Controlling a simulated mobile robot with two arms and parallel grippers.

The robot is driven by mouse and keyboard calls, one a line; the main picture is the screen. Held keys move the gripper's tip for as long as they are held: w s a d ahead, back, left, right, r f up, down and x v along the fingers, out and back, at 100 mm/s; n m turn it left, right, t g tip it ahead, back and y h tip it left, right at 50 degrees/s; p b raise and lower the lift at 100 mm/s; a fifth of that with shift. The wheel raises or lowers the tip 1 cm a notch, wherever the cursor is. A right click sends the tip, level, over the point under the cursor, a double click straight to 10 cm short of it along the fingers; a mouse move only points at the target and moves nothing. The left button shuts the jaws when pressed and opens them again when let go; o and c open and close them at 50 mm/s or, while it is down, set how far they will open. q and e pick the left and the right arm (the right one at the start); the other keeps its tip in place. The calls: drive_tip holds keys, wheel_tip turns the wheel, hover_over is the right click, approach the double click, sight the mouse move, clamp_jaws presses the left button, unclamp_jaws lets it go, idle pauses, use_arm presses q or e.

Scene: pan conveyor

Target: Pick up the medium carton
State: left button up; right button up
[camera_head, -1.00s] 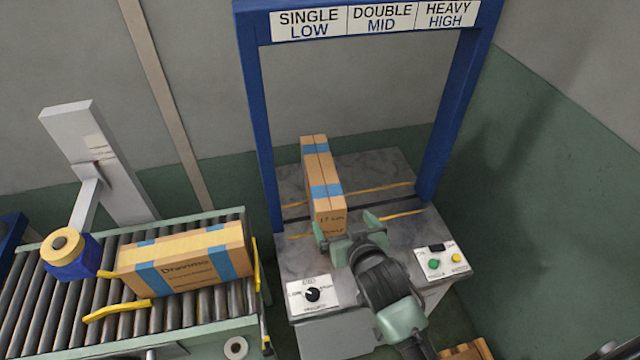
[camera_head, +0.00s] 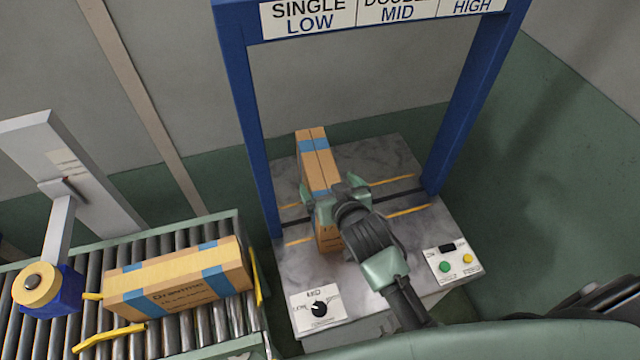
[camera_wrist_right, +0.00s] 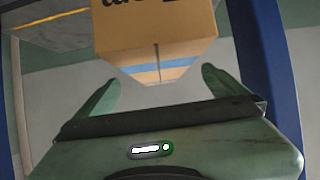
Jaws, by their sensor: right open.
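A tan carton (camera_head: 317,158) with blue bands stands on the grey table under the blue frame, its long side running away from me. My right gripper (camera_head: 331,195) is open over the near part of this carton, with one finger toward each side. In the right wrist view the carton (camera_wrist_right: 155,35) shows ahead, between and beyond the two spread fingers (camera_wrist_right: 158,98); I see no contact. A second tan carton (camera_head: 180,282) with blue bands lies on the roller conveyor. I cannot tell from size labels which is medium. My left gripper is not in view.
The blue frame (camera_head: 246,120) rises on both sides of the grey table (camera_head: 385,160). A dial panel (camera_head: 318,308) and a button panel (camera_head: 452,258) sit at its front. The roller conveyor (camera_head: 60,320) has yellow guides and a tape-roll device (camera_head: 40,287).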

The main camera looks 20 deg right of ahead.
sight(324, 178)
drive_tip(key=shift+w+f+p, duration=0.25)
drive_tip(key=shift+w+p, duration=0.05)
drive_tip(key=shift+w, duration=0.25)
drive_tip(key=shift+p+x, duration=0.45)
drive_tip(key=shift+x, duration=1.8)
drive_tip(key=shift+f, duration=0.1)
clamp_jaws()
